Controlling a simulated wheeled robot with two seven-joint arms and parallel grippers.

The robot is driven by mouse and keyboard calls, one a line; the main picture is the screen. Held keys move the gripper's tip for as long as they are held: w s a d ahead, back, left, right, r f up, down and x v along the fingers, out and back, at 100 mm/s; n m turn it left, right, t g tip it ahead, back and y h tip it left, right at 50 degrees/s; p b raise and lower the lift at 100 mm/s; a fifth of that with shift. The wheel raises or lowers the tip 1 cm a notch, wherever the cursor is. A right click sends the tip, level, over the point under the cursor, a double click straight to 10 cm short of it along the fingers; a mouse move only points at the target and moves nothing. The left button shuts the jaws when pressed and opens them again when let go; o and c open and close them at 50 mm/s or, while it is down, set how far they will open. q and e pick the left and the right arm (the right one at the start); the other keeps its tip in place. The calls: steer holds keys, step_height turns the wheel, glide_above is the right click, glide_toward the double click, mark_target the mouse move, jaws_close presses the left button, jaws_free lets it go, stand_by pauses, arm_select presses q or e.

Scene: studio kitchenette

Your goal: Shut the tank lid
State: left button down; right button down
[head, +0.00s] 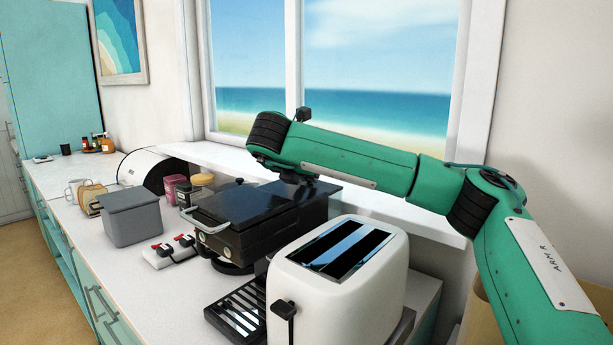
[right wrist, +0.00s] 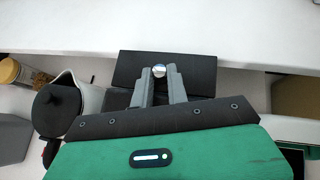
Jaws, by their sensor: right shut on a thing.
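My right gripper (right wrist: 160,76) is shut on a small silver knob (right wrist: 159,70) on the dark, flat tank lid (right wrist: 128,68) in the right wrist view. In the head view the gripper (head: 286,172) is low over the back of the black machine (head: 268,240), under my green arm. The fingers hide part of the lid, and its hinge does not show. I cannot tell how far the lid is tilted. My left gripper is in neither view.
A white toaster (head: 336,280) stands in front of the machine. A grey bin (head: 132,220) and a small switch box (head: 168,252) stand to its left. The window sill (head: 385,205) runs close behind.

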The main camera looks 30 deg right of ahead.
steer(key=c, duration=1.4)
jaws_free()
steer(key=shift+f, duration=0.1)
steer(key=shift+o, duration=0.2)
steer(key=shift+a, duration=0.1)
